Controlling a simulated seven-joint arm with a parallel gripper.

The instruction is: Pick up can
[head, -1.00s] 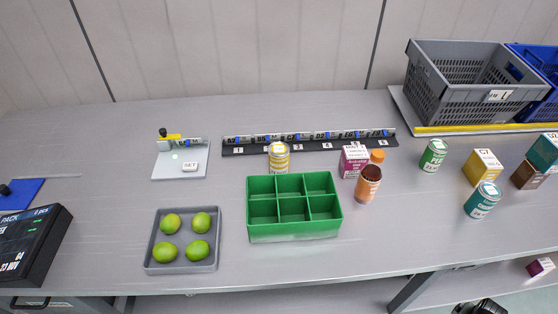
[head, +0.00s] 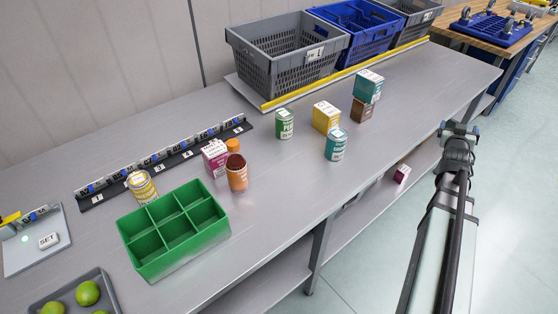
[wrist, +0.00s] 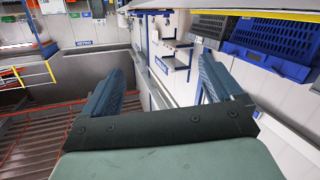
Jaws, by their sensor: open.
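Three cans stand upright on the grey table in the head view. A yellow can (head: 142,187) is behind the green divided box, a green can (head: 284,124) is near the middle, and a teal can (head: 336,145) is to its right, nearer the front edge. My gripper (head: 459,127) is at the right, beyond the table's front edge and apart from all cans. In the wrist view my gripper (wrist: 160,88) has its two blue fingers spread wide with nothing between them. No can is clear in the wrist view.
A yellow box (head: 326,117) and a teal box (head: 368,86) on a brown box (head: 362,110) stand close to the cans. An orange-brown bottle (head: 237,172) and pink box (head: 215,158) are by the green divided box (head: 172,258). Crates (head: 285,60) line the back.

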